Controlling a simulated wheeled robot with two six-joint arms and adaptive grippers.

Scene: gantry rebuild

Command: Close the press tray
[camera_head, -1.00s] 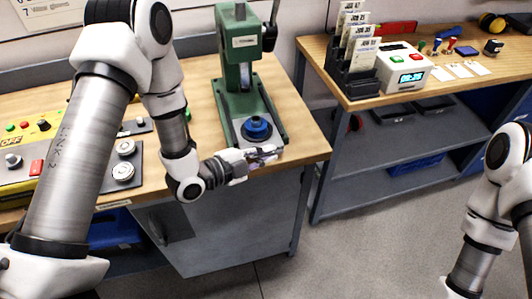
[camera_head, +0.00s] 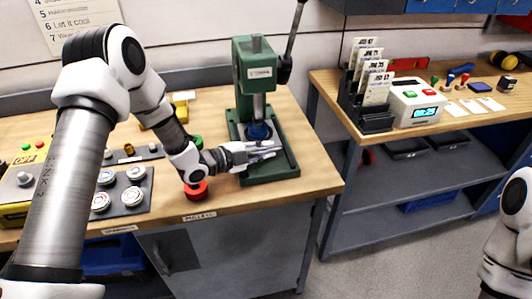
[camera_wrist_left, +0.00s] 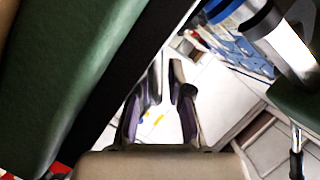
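The green press (camera_head: 256,75) stands on the wooden bench in the head view. A round blue piece (camera_head: 259,131) sits under its ram, towards the back of the base (camera_head: 270,177). The metal tray under the blue piece is mostly hidden by my left gripper (camera_head: 277,149). This gripper lies low across the front of the base, just in front of the blue piece; contact cannot be told. Its two fingers are apart with nothing between them, also in the left wrist view (camera_wrist_left: 167,78). My right gripper is outside the view; only part of that arm shows.
A red button (camera_head: 196,189) and a dark plate with round metal parts (camera_head: 123,191) are left of the press. The press lever (camera_head: 295,40) rises at its right. Across a gap, a second bench holds a card rack (camera_head: 362,100) and a timer box (camera_head: 413,104).

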